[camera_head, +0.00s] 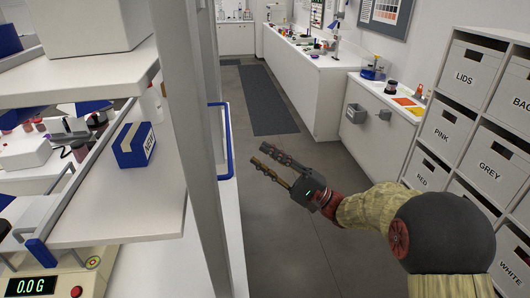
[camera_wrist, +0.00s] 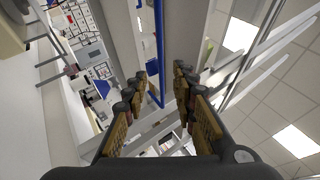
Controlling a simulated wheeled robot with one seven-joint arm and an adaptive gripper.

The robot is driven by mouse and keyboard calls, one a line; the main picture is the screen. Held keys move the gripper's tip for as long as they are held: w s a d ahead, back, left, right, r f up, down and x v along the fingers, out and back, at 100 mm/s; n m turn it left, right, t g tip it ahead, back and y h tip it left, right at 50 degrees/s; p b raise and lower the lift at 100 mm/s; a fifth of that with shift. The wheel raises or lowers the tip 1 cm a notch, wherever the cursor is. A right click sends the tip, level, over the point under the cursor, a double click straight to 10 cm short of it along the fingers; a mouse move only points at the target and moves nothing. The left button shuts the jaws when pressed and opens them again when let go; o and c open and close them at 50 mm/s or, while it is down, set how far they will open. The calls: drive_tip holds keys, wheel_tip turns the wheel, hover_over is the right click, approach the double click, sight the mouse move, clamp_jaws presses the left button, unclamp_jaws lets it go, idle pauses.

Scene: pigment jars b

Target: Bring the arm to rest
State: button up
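My gripper (camera_head: 266,167) is in the middle of the head view, raised over the aisle floor, with its fingers pointing left towards a grey upright post. The fingers are apart with nothing between them. In the wrist view my gripper (camera_wrist: 160,82) also shows open and empty, with a post and a blue rail beyond the fingertips. My arm reaches in from the lower right of the head view and looks bent. The gap between the fingertips and the post is hard to judge.
A grey post (camera_head: 191,130) and a blue rail (camera_head: 226,142) stand left of my gripper. Labelled drawers (camera_head: 471,65) stand at right. A white counter (camera_head: 305,60) lies behind. The aisle floor (camera_head: 300,240) is clear.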

drive_tip(key=s+a+f+m+g+h, duration=0.2)
drive_tip(key=s+a+f+g+h, duration=0.15)
drive_tip(key=f, duration=0.75)
drive_tip(key=s+d+f+n+g+h, duration=0.1)
drive_tip(key=s+d+f+g+h, duration=0.1)
drive_tip(key=s+f+h, duration=0.35)
drive_tip(key=s+d+f+n+g+h, duration=0.2)
drive_tip(key=s+f+h, duration=0.1)
drive_tip(key=s, duration=0.6)
drive_tip(key=s+d+n+t+h, duration=0.1)
drive_tip(key=s+d+h, duration=0.3)
drive_tip(key=d, duration=0.3)
drive_tip(key=s+d+n+t+h, duration=0.2)
drive_tip(key=s+d+h, duration=0.2)
drive_tip(key=d, duration=0.4)
drive_tip(key=s+d+r+n+t+h, duration=0.1)
drive_tip(key=s+d+r+t+h, duration=0.2)
drive_tip(key=d+r, duration=0.5)
drive_tip(key=shift+s+d+r+n+t+h, duration=0.15)
drive_tip(key=shift+s+r+n+t+h, duration=0.15)
drive_tip(key=shift+s+r+t, duration=0.4)
